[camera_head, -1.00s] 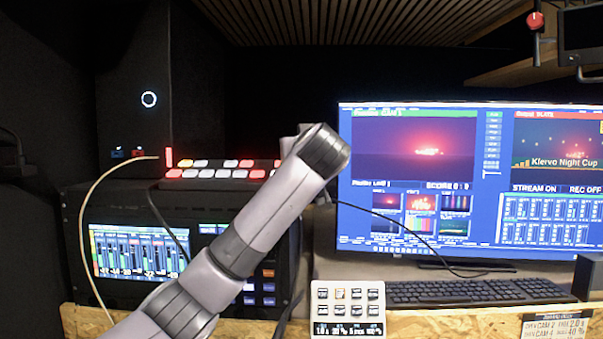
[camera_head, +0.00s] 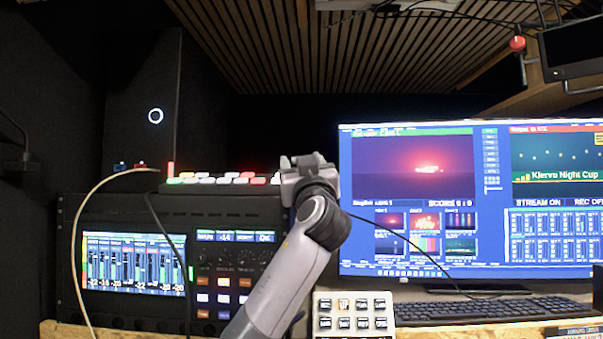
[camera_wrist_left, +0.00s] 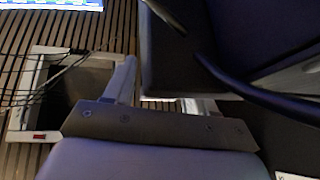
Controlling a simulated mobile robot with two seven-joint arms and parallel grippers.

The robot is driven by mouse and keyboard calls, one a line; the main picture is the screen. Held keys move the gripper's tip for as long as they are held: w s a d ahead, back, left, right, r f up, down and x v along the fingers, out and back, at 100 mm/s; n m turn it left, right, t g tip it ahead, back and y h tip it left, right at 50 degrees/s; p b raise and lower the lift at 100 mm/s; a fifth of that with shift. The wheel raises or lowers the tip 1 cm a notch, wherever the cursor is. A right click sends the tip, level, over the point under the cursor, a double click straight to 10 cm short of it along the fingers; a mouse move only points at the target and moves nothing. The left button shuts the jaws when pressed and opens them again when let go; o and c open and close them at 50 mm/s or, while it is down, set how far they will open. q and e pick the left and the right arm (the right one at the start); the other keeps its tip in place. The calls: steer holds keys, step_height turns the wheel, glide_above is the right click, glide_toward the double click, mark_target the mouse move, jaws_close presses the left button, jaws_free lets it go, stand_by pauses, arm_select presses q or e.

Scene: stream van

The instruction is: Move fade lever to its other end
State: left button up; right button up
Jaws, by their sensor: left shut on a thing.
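The fade lever itself cannot be made out; my left gripper hides the right end of the switcher panel (camera_head: 215,180), a low panel with rows of red, white and green lit buttons. In the head view my left gripper (camera_head: 303,162) is at that right end, level with the panel top and just left of the large monitor. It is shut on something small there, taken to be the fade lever. In the left wrist view the gripper (camera_wrist_left: 160,92) has a dark body between and behind its fingers, and the held part is too dark to tell. My right gripper is not in view.
Below the panel stands a black rack (camera_head: 215,211) with a meter screen. The large monitor (camera_head: 415,275) fills the right, with a keyboard (camera_head: 480,309) and a small button pad (camera_head: 322,325) in front. A pale cable (camera_head: 76,240) loops at the left.

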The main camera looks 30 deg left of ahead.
arm_select(q)
steer(key=shift+d+f, duration=0.1)
steer(key=shift+d, duration=0.05)
steer(key=o, duration=1.4)
steer(key=shift+c, duration=0.2)
steer(key=shift+s+d+f, duration=0.25)
steer(key=shift+d, duration=0.05)
steer(key=v, duration=0.6)
steer(key=shift+b, duration=0.45)
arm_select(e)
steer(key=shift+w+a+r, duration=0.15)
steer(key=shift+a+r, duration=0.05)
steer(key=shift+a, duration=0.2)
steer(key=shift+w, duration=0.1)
